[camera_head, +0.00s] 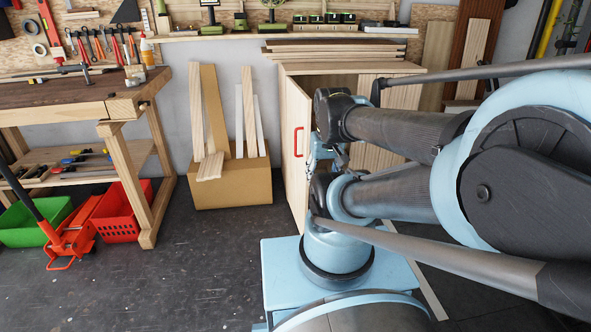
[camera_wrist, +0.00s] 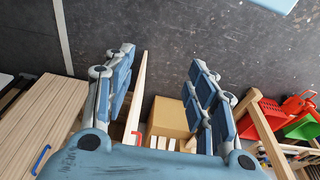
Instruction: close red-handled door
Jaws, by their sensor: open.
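The wooden cabinet door (camera_head: 295,150) with the red handle (camera_head: 299,141) stands swung open, its handle face turned left in the head view. In the wrist view the door (camera_wrist: 137,92) shows as a thin slab nearly edge-on, with a bit of red handle (camera_wrist: 137,134) low beside it. My gripper (camera_wrist: 161,72) is open and empty, its blue-padded fingers wide apart. The door's edge appears between the fingers in the picture, closer to the left one; I see no clear contact. In the head view my arm hides most of the gripper and part of the door.
The cabinet (camera_head: 345,68) has a second panel with a blue handle (camera_wrist: 41,159). A cardboard box (camera_head: 232,184) with upright boards stands left of the door. Further left are the workbench (camera_head: 75,95), a red crate (camera_head: 118,222) and a green crate (camera_head: 35,232). Dark floor between is clear.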

